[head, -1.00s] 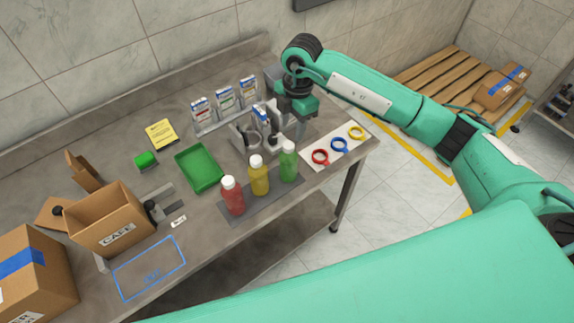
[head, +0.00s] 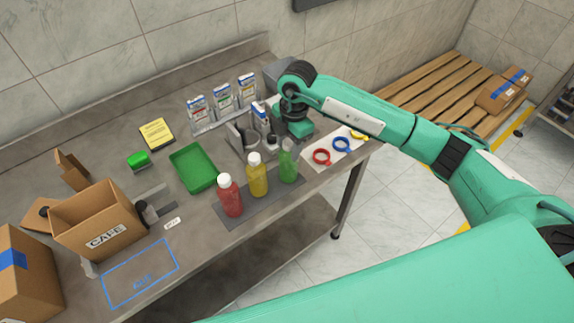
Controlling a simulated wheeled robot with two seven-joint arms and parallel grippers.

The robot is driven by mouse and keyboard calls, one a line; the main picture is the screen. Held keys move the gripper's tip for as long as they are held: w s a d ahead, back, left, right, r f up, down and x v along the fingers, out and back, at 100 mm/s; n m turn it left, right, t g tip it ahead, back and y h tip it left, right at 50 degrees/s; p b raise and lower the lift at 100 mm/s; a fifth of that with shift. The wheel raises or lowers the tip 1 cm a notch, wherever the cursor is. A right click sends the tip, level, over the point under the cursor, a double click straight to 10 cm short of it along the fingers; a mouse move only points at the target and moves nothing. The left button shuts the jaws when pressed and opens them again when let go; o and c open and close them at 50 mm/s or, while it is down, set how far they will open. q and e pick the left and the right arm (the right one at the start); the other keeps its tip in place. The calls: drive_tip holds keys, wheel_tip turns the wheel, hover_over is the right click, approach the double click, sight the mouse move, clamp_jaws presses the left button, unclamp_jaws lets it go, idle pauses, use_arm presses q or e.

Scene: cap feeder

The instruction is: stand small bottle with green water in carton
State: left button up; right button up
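The small bottle with green water (head: 288,166) stands upright at the right end of a dark mat on the bench, beside a yellow bottle and a red one. My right gripper (head: 290,143) is at the top of the green bottle, with its fingers pointing down and partly hiding the cap. I cannot tell whether the fingers touch the bottle or how wide they are apart. The open carton marked CAFE (head: 73,243) stands at the left of the bench with its flaps out. Its inside is mostly hidden. My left gripper is not in view.
The yellow bottle (head: 257,178) and red bottle (head: 231,198) stand left of the green one. A green tray (head: 193,167) lies behind them. Coloured rings (head: 341,144) lie at the right end. A closed box (head: 35,285) stands front left. A blue outlined area (head: 139,285) is bare.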

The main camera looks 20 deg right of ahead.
drive_tip(key=shift+s, duration=0.1)
drive_tip(key=c, duration=0.5)
drive_tip(key=shift+r+p, duration=0.4)
drive_tip(key=shift+r, duration=0.1)
drive_tip(key=c, duration=0.3)
drive_tip(key=shift+r+p, duration=1.9)
drive_tip(key=shift+r, duration=1.2)
clamp_jaws()
drive_tip(key=shift+f, duration=0.1)
